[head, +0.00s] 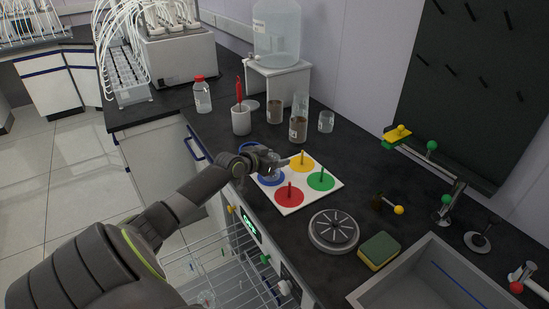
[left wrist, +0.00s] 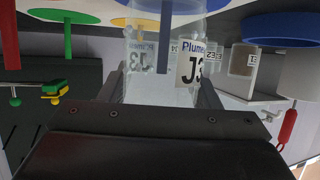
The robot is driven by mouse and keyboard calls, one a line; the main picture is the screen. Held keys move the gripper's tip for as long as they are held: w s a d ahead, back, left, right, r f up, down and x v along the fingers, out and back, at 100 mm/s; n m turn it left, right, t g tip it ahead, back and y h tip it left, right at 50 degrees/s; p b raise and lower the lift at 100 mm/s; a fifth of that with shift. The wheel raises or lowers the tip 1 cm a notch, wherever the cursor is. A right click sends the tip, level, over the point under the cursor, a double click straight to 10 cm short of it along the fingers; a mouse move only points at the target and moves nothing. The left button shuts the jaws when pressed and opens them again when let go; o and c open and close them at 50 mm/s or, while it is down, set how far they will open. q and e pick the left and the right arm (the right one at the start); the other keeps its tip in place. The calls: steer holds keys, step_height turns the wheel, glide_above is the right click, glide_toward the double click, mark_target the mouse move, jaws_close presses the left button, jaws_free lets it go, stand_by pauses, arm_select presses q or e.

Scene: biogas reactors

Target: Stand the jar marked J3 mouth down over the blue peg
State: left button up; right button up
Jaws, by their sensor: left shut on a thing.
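The clear jar marked J3 (left wrist: 135,85) is between the fingers of my left gripper (left wrist: 165,92), which is shut on it. The wrist picture is upside down, and the label reads upright there, so the jar is mouth down. The blue peg (left wrist: 165,38) shows through the clear wall and seems to be inside the jar. I cannot tell whether the rim touches the blue disc (head: 271,180). In the head view my left gripper (head: 277,161) is over the blue disc on the white board (head: 292,210), and the jar is hard to make out. My right gripper is not in view.
Red (head: 289,196), yellow (head: 302,161) and green (head: 321,180) pegs stand close by on the board. A white mug (head: 241,121), a blue ring-shaped thing (head: 253,146) and several jars stand behind. A round grey plate (head: 334,230), sponge (head: 379,250) and sink (head: 440,275) are in front.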

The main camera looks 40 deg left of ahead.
arm_select(q)
steer(key=o, duration=1.1)
steer(key=shift+s, duration=0.1)
steer(key=p+v, duration=0.6)
steer(key=v, duration=1.1)
steer(key=shift+r, duration=0.15)
